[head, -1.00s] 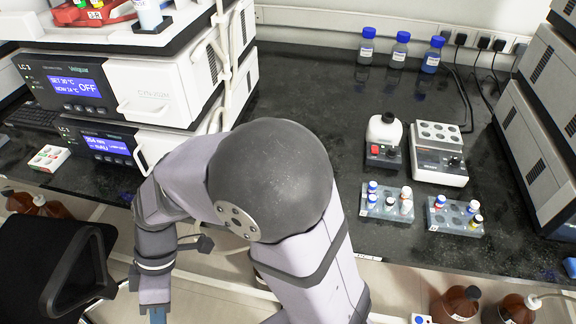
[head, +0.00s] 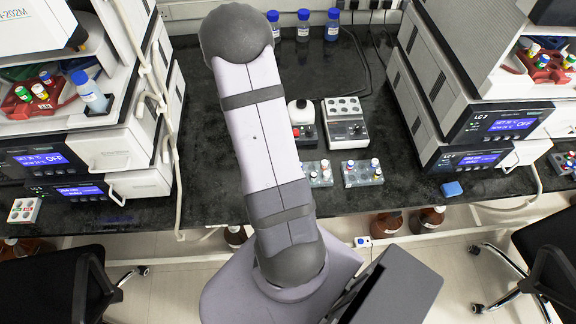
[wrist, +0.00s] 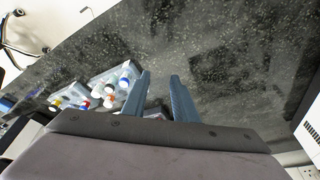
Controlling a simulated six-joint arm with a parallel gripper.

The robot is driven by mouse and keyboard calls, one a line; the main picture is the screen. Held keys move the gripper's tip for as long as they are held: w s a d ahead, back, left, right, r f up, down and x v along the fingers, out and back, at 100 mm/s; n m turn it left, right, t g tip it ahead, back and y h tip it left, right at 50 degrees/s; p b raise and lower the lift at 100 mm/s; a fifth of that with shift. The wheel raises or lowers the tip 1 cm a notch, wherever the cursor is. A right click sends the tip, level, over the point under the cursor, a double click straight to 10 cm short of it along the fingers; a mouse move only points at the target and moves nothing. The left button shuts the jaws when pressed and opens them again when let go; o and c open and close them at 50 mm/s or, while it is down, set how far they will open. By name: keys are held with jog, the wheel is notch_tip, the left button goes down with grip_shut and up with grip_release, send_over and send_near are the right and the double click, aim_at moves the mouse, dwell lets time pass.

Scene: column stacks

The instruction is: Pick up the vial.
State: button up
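Several small vials with coloured caps stand in two clear racks on the black bench, a left rack (head: 325,183) and a right rack (head: 350,181). The arm partly covers the left rack. In the wrist view, white vials (wrist: 124,82) in the nearer rack are left of my gripper (wrist: 160,77). The gripper is hidden in the head view. More capped vials sit in a red holder (head: 38,110) at upper left and in another (head: 545,72) at upper right. Which vial is meant cannot be told.
A mixer (head: 304,135) and a white-topped block device (head: 344,128) stand behind the racks. Blue-capped bottles (head: 303,32) line the back. Instrument stacks (head: 130,155) (head: 480,130) flank the bench. Bare bench lies right of the racks, with a blue block (head: 452,189) near the front edge.

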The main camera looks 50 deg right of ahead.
jog(key=s+d+r+m+g+h+p, duration=0.1)
jog(key=s+d+r+m, duration=0.15)
jog(key=s+d, duration=0.2)
jog(key=shift+m, duration=0.25)
jog(key=shift+s+x, duration=0.2)
jog(key=shift+x, duration=1.1)
jog(key=shift+s+x, duration=0.15)
jog(key=shift+x, duration=1.15)
jog(key=shift+s+x, duration=0.2)
jog(key=shift+x, duration=1.1)
jog(key=shift+a+f, duration=0.1)
jog(key=shift+a, duration=0.05)
grip_shut()
